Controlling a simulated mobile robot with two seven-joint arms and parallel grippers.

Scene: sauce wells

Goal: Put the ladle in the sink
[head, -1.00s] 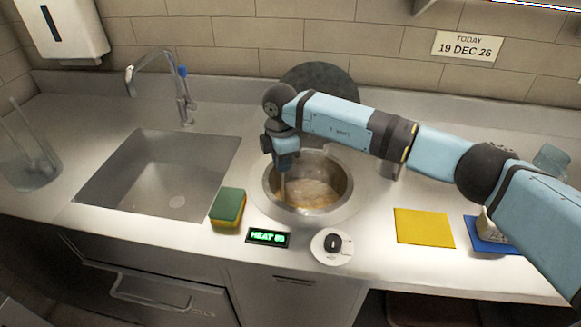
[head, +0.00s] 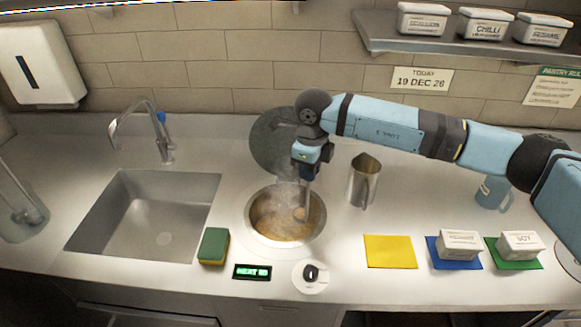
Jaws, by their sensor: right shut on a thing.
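My right gripper (head: 308,174) is above the round sauce well (head: 253,222), pointing down. It is shut on the ladle (head: 306,196), which hangs upright below it. The small bowl of the ladle is over the brown sauce (head: 281,228) in the right part of the well; I cannot tell whether it touches the sauce. The sink (head: 150,215) is an empty square steel basin to the left, with a drain in its floor. My left gripper is not in view.
A green and yellow sponge (head: 213,246) lies between sink and well. A tap (head: 160,140) stands behind the sink. A dark round lid (head: 272,140) leans behind the well. A steel jug (head: 363,182) stands to the right. A display (head: 252,272) and knob (head: 311,275) are in front.

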